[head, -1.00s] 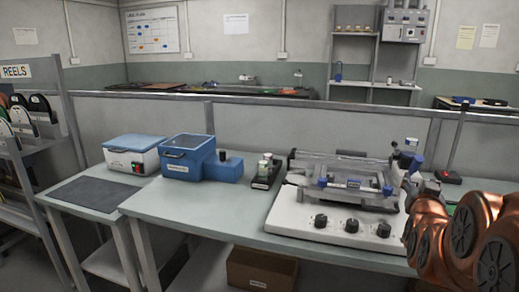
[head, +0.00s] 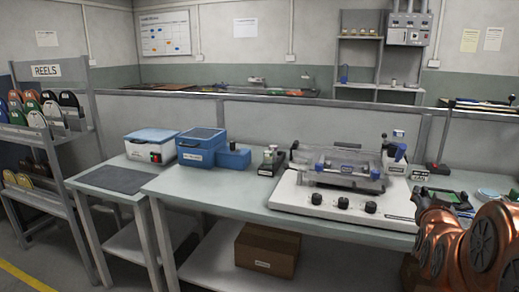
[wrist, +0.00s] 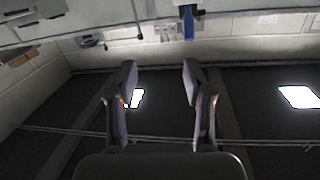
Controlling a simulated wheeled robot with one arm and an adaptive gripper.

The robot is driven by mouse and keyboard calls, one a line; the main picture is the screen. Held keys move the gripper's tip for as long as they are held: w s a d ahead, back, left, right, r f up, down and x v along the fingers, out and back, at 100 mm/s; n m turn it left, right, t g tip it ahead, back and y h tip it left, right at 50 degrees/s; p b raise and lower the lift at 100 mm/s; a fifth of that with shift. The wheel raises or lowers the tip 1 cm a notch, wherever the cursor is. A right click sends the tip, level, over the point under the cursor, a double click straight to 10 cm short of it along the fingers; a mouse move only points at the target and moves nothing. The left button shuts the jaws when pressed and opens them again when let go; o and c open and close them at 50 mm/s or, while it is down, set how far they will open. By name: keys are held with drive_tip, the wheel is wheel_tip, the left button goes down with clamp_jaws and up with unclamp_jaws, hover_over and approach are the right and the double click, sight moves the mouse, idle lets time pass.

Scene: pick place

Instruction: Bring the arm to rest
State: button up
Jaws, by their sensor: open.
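My gripper (wrist: 158,85) shows in the wrist view with its two fingers spread apart and nothing between them. Behind the fingers are a dark surface, bright rectangular lights and pale walls, so no bench top is near the fingertips. In the head view only copper-coloured links of my arm show at the lower right, and the gripper itself is out of that picture.
A workbench (head: 215,205) carries a white machine with knobs (head: 325,200), a blue box (head: 201,147) and a small dark device (head: 271,161). A white, blue-lidded box (head: 151,146) stands on the left table. A cardboard box (head: 267,250) sits below. A reel shelf (head: 48,137) is far left.

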drive_tip(key=s+a+f+n+g+y, duration=0.2)
drive_tip(key=s+a+f+g+y, duration=0.1)
drive_tip(key=a+f, duration=0.4)
drive_tip(key=s+a+f+n+g+y, duration=0.1)
drive_tip(key=s+a+f+g+y, duration=0.2)
drive_tip(key=a+f, duration=0.45)
drive_tip(key=s+a+f+n+g+y, duration=0.1)
drive_tip(key=s+a+f+n+g, duration=0.25)
drive_tip(key=s, duration=0.55)
drive_tip(key=s+a+f+m+g+y, duration=0.15)
drive_tip(key=s+a+g, duration=0.25)
drive_tip(key=s+a, duration=0.4)
drive_tip(key=s+r+n+g, duration=0.15)
drive_tip(key=s+g, duration=0.25)
drive_tip(key=s, duration=0.9)
drive_tip(key=s+p+v, duration=0.2)
drive_tip(key=p+v, duration=1.5)
drive_tip(key=shift+s+a+r+n+t, duration=0.3)
drive_tip(key=shift+r+n+t, duration=0.05)
drive_tip(key=shift+r+t, duration=0.15)
